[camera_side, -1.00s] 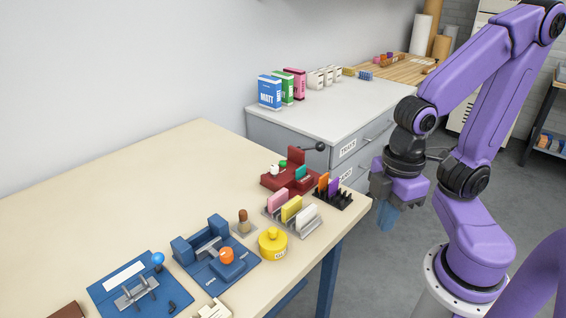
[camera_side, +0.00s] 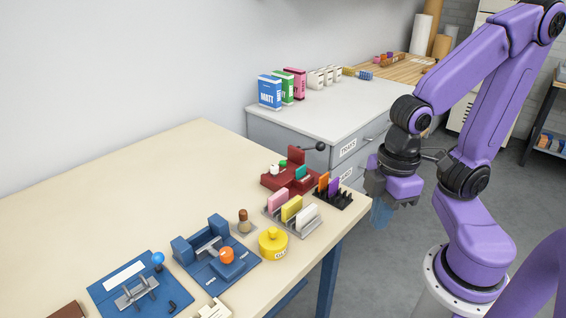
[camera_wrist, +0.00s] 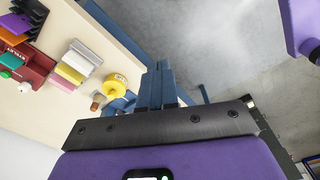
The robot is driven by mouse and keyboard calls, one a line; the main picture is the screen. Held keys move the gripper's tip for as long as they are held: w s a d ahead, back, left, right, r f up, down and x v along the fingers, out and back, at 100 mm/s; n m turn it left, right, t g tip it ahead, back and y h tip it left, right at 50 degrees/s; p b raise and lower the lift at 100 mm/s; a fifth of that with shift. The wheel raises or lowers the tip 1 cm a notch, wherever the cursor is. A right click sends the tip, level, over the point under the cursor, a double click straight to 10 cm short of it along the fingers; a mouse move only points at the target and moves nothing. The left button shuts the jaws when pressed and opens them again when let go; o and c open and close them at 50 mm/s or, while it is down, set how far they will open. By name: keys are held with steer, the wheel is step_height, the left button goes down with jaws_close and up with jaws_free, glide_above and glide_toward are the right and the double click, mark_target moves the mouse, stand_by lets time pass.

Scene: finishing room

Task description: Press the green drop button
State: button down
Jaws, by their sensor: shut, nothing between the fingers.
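The green button (camera_side: 283,163) is a small round knob on the dark red device (camera_side: 270,181) near the table's far right edge. It also shows in the wrist view as a green knob (camera_wrist: 11,61) at the left, on the red body (camera_wrist: 30,76). A white knob (camera_side: 274,169) sits beside it. My gripper (camera_side: 381,214), with blue fingers, hangs pointing down beyond the table's right edge, to the right of the device and apart from it. In the wrist view its fingers (camera_wrist: 159,68) are together and empty.
A black lever with a ball knob (camera_side: 320,146) sticks out from the red device. A black rack (camera_side: 345,201), a card holder (camera_side: 291,222) and a yellow round container (camera_side: 272,245) stand close by. A grey drawer cabinet (camera_side: 300,138) stands behind.

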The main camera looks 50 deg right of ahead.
steer(key=w+m+t, duration=0.4)
steer(key=w+m, duration=0.2)
steer(key=w, duration=0.9)
steer(key=m+t, duration=0.5)
steer(key=m, duration=0.9)
glide_above(286, 163)
step_height(286, 163, down, 5)
steer(key=shift+r+y, duration=0.2)
steer(key=shift+y, duration=0.1)
steer(key=shift+f, duration=4.4)
steer(key=shift+f, duration=0.4)
